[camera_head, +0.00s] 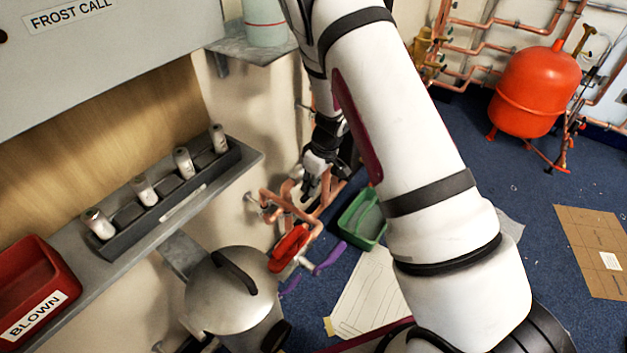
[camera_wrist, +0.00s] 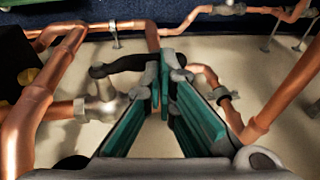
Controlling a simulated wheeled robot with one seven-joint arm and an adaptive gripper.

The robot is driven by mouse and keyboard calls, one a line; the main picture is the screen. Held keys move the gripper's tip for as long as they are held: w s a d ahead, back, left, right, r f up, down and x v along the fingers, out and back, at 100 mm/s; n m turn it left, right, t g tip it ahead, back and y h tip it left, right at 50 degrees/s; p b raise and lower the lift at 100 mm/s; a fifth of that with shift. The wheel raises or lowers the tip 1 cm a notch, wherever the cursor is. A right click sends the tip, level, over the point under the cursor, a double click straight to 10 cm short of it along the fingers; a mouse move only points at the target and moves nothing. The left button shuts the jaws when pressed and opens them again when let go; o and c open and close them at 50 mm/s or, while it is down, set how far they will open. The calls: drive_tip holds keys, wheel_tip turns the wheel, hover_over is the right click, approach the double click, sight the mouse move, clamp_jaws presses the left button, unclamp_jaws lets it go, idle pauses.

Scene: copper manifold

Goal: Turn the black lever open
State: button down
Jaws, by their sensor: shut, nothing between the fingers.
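The black lever (camera_wrist: 128,63) shows in the wrist view, left of my fingertips. It runs roughly sideways from a grey valve body (camera_wrist: 104,102) on the copper pipe, and its right end is at or just behind my left fingertip; I cannot tell if they touch. My gripper (camera_wrist: 162,85), with teal finger pads, is shut and empty. In the head view my gripper (camera_head: 315,178) is at the copper manifold (camera_head: 295,208), pointing down. The black lever cannot be made out there.
A red lever (camera_head: 289,246) and a purple lever (camera_head: 330,258) sit lower on the manifold. A steel pot (camera_head: 230,300) stands at front left, and a green tray (camera_head: 362,218) lies to the right. Copper pipes (camera_wrist: 285,90) flank my fingers. A shelf (camera_head: 240,165) juts from the left wall.

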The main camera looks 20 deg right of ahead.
drive_tip(key=shift+a+f, duration=0.1)
drive_tip(key=shift+f, duration=0.25)
drive_tip(key=f+b, duration=0.1)
drive_tip(key=b, duration=0.1)
drive_tip(key=shift+a+f+b, duration=0.2)
drive_tip(key=shift+b, duration=0.2)
drive_tip(key=shift+s+a+f+t+h+b, duration=0.1)
drive_tip(key=shift+s+t+h+b, duration=0.15)
drive_tip(key=shift+b, duration=0.45)
drive_tip(key=shift+r+p, duration=0.4)
drive_tip(key=p+v, duration=0.5)
drive_tip(key=v, duration=0.8)
drive_tip(key=shift+a+r+p, duration=0.15)
drive_tip(key=shift+r+p, duration=0.15)
drive_tip(key=shift+r, duration=0.15)
